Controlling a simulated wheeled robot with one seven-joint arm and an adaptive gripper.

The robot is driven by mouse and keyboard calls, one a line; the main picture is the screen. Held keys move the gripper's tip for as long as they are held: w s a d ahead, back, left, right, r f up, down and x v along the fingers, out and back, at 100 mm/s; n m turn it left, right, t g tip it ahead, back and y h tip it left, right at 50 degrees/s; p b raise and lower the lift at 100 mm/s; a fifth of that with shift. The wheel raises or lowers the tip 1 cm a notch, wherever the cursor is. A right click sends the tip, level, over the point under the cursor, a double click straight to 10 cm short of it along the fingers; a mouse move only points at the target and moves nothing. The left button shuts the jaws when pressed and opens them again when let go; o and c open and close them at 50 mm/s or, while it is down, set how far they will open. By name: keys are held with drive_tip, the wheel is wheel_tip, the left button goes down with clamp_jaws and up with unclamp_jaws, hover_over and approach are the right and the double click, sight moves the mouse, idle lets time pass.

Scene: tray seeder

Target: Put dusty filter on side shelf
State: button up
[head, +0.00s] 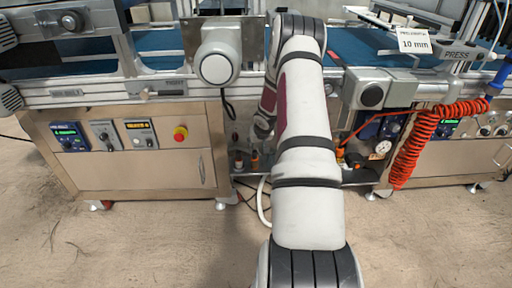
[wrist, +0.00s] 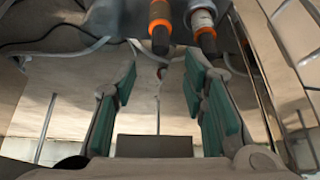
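My gripper (wrist: 161,78) is open in the wrist view, its teal-padded fingers apart with nothing held between them. In the head view my gripper (head: 262,132) is small and partly hidden by my arm, low in the gap between the two cabinets. Two orange-and-black cylindrical parts, one on the left (wrist: 159,27) and one on the right (wrist: 203,30), show beyond the fingertips at the top of the wrist view. I cannot tell whether either is the dusty filter. I cannot clearly make out the side shelf.
The left cabinet (head: 140,165) has a red stop button (head: 180,133). The right cabinet (head: 455,160) stands across the gap. A coiled orange hose (head: 425,135) hangs at the right. The blue conveyor belt (head: 360,45) runs above. A white hose (head: 262,200) loops near the floor; open floor lies in front.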

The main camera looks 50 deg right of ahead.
drive_tip(key=p+v, duration=0.1)
drive_tip(key=v, duration=0.3)
drive_tip(key=shift+r, duration=0.1)
idle(0.5)
